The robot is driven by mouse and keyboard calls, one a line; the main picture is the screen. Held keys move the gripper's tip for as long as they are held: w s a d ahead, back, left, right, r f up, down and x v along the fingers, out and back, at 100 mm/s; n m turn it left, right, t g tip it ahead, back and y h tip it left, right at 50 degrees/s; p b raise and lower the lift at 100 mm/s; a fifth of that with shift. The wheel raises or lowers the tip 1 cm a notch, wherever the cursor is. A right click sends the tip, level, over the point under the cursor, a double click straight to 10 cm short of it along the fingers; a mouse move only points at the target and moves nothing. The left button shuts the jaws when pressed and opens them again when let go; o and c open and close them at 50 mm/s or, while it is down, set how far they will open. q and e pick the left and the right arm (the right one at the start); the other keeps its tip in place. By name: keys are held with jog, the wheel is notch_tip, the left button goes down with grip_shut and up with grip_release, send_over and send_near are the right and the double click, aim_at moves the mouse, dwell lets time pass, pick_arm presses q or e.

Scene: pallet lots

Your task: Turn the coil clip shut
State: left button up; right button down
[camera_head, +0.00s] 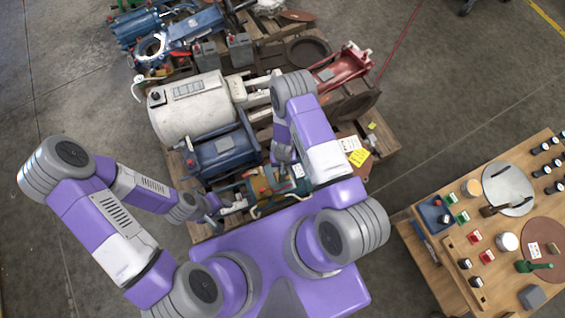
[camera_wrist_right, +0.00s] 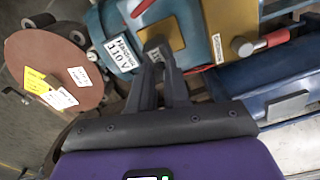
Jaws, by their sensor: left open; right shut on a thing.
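In the right wrist view a grey block-like piece (camera_wrist_right: 156,46), apparently the coil clip, sits at a brass plate (camera_wrist_right: 168,14) on a teal housing (camera_wrist_right: 92,24). A white label on the housing reads 110 V. My right gripper (camera_wrist_right: 157,68) is shut on the grey piece; its fingers hide part of it. In the head view the right gripper (camera_head: 284,156) reaches down over the teal unit (camera_head: 252,188), and the clip is too small to make out there. My left gripper (camera_head: 232,206) is open, low at the left of that unit.
A white cylinder machine (camera_head: 193,107) and a blue motor (camera_head: 224,155) stand close behind on the crowded pallet. A brown disc (camera_wrist_right: 42,52) with tags lies left in the wrist view. A wooden table (camera_head: 445,240) with small parts stands right. The floor between is free.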

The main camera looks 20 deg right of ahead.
dwell(0.3)
jog(key=c, duration=1.1)
grip_release()
notch_tip(320, 180, up, 8)
jog(key=p, duration=0.3)
jog(key=shift+f, duration=0.2)
jog(key=s+a+r+y+p, duration=0.3)
jog(key=s+a+r, duration=0.4)
jog(key=s+r, duration=0.3)
notch_tip(320, 180, up, 3)
jog(key=shift+s+a+y, duration=0.25)
jog(key=shift+s+y, duration=0.15)
jog(key=shift+y, duration=0.1)
